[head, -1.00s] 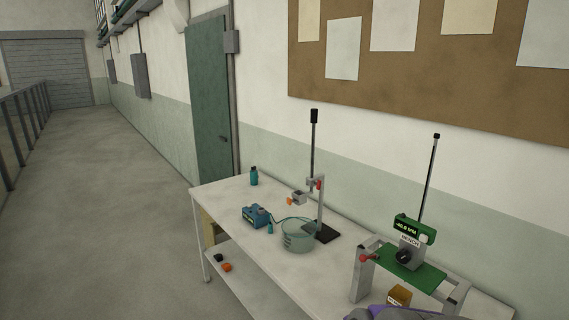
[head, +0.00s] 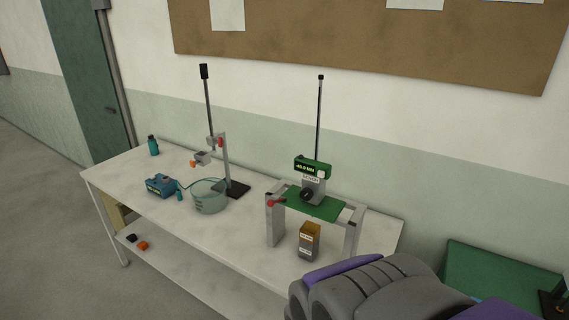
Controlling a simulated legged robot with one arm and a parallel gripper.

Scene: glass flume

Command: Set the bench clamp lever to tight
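A small bench frame with grey legs and a green top plate (head: 322,207) stands on the white table. On the plate is a grey block with a dark round knob (head: 306,195), a white label and a green display unit (head: 311,167). A red-tipped lever (head: 275,203) sticks out at the left end of the frame; whether it is tight or loose I cannot tell. A second stand (head: 225,160) to the left carries a red clamp part (head: 219,142) and an orange-tipped part (head: 194,163). My gripper is not in view; only a grey and purple part of me shows at the bottom.
The white table (head: 130,185) runs along the wall. It holds a teal bottle (head: 153,146), a blue device (head: 160,185), a glass bowl (head: 209,200) and a brown box (head: 309,240). A green surface (head: 490,275) lies at right. Open floor (head: 40,220) is at left.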

